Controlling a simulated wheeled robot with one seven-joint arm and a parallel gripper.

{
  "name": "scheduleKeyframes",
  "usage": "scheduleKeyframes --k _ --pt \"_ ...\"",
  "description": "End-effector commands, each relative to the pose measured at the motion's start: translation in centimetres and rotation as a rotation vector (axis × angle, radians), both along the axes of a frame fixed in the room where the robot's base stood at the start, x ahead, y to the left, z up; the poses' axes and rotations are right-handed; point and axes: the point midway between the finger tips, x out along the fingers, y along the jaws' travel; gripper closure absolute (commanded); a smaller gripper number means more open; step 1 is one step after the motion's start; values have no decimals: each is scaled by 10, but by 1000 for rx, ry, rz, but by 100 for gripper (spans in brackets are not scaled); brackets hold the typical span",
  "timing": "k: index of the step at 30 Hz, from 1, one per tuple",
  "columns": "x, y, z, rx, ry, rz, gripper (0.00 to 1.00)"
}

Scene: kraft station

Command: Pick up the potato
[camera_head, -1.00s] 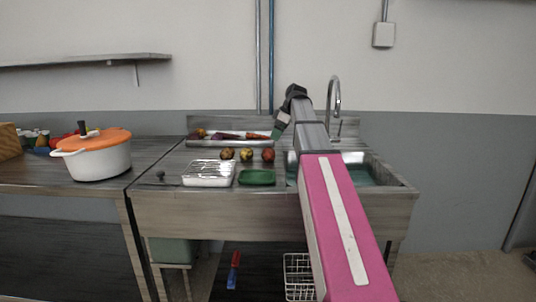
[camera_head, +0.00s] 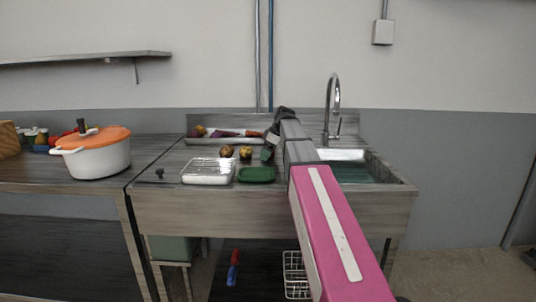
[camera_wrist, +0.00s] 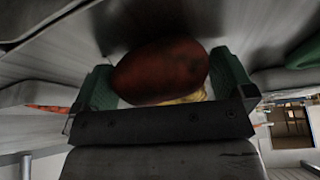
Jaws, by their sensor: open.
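In the wrist view a reddish-brown oval item (camera_wrist: 160,72), which may be the potato, lies between the green fingers of my gripper (camera_wrist: 163,85). The fingers are apart, one on each side of it; I cannot tell whether either touches it. In the head view my gripper (camera_head: 267,155) is low over the counter, at the right end of a short row, and hides the reddish item there. Two more round, brownish-yellow items, one at the left (camera_head: 227,152) and one in the middle (camera_head: 246,153), lie just left of my gripper.
A green tray (camera_head: 257,175) and a silvery tray (camera_head: 208,172) lie in front of the row. A long tray (camera_head: 205,141) with vegetables stands behind. The sink (camera_head: 365,172) with a tall faucet (camera_head: 332,105) is at the right. A white pot (camera_head: 95,160) stands on the left table.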

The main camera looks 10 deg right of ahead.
Motion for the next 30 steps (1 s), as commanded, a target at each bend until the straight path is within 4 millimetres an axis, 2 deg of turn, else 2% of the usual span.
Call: scheduleKeyframes --k 5,9,22,26,30 --pt "0 0 0 0 -1 0 0" --pt "0 0 0 0 -1 0 34" --pt "1 0 5 0 -2 -1 34" --pt "1 0 16 0 -3 -1 34" --pt "2 0 38 0 -3 -1 34"
